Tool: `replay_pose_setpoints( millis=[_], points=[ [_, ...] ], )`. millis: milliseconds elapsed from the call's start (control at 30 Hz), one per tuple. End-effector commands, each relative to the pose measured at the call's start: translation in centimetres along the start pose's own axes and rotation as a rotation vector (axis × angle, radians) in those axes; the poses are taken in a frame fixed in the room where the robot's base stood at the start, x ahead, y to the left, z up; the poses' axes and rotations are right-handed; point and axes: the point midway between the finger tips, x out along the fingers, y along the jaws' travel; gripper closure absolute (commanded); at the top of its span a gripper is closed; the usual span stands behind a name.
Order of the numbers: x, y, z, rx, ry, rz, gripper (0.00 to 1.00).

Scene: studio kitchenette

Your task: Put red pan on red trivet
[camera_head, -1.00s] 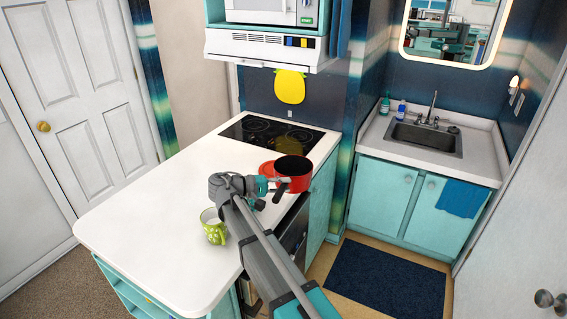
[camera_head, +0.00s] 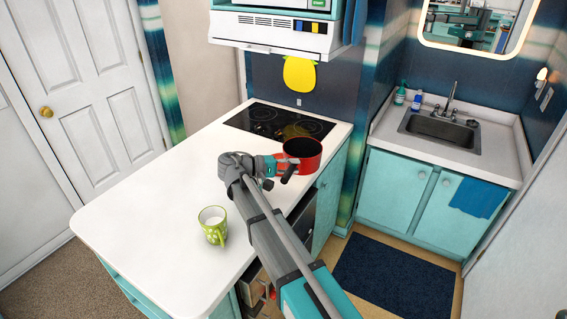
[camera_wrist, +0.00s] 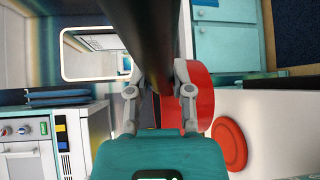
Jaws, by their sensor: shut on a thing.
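The red pan (camera_head: 312,160) has a dark inside and a dark handle. In the head view it is at the counter's right edge, just in front of the cooktop. My gripper (camera_wrist: 158,92) is shut on the dark handle, which runs between its fingers in the wrist view. The pan's red side (camera_wrist: 203,108) shows behind the right finger there. The round red trivet (camera_wrist: 230,145) lies flat on the white counter, apart from the pan in that picture. In the head view a bit of red (camera_head: 279,157) shows left of the pan, mostly hidden; I cannot tell the pan's height.
A green patterned mug (camera_head: 214,234) stands on the white counter (camera_head: 150,205), left of my arm. The black cooktop (camera_head: 262,118) lies behind the pan. The counter's left part is clear. A sink (camera_head: 440,130) is across the gap to the right.

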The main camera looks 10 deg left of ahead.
Motion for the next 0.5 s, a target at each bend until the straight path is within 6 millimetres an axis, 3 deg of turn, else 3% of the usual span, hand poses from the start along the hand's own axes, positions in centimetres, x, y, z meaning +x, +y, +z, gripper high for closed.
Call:
replay_pose_setpoints(
  millis=[500],
  points=[
    [1.2,0.3,-0.2,-0.008,0.063,0.004,1.00]
  ],
)
